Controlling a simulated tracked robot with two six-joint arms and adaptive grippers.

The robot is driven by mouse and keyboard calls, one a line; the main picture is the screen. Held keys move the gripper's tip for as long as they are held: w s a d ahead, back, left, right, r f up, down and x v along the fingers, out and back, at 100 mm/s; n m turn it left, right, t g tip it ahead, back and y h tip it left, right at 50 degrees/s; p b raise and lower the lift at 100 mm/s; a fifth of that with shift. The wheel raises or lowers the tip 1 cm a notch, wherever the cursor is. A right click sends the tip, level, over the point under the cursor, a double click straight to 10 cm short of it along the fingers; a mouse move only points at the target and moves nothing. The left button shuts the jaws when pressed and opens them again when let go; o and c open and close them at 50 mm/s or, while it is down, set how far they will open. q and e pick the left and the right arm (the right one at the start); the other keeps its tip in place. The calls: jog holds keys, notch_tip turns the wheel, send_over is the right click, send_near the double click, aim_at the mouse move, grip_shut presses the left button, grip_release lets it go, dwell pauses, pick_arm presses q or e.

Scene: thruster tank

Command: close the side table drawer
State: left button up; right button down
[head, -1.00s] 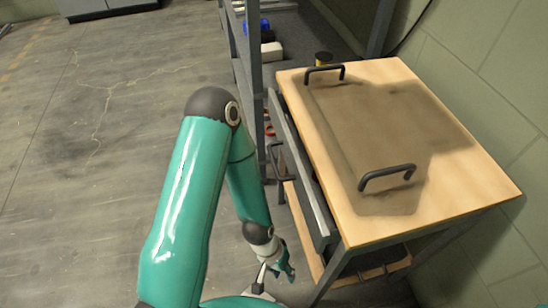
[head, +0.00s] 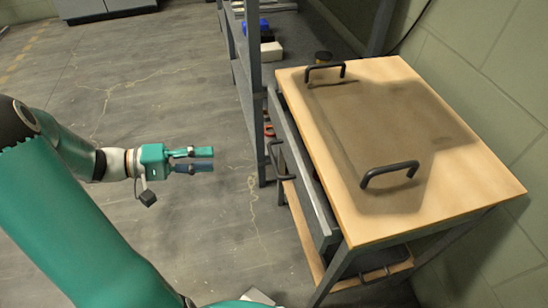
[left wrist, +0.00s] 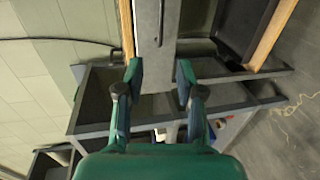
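The side table (head: 467,197) has a pale wooden top and stands at the right in the head view. Its grey drawer front (head: 304,180) faces left and stands out a little from the table edge, with a dark gap behind it. The drawer's dark handle (head: 276,161) sticks out to the left. My left gripper (head: 212,160) is left of the drawer, pointing at it, apart from the handle. In the left wrist view its fingers (left wrist: 160,80) are spread with nothing between them; the drawer front (left wrist: 150,50) shows beyond them. My right gripper is not in view.
Two black handles (head: 390,174) stand up from a brownish area on the tabletop. A grey shelf rack (head: 254,90) with small items stands behind the table. A block wall (head: 480,75) is at the right. The floor (head: 150,60) at the left is clear.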

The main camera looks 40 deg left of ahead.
aim_at(272, 156)
pick_arm(q)
jog(key=b+x, duration=0.2)
jog(key=x, duration=1.4)
jog(key=shift+d+f+b, duration=0.1)
jog(key=shift+d+b, duration=0.1)
jog(key=shift+b, duration=0.15)
grip_shut()
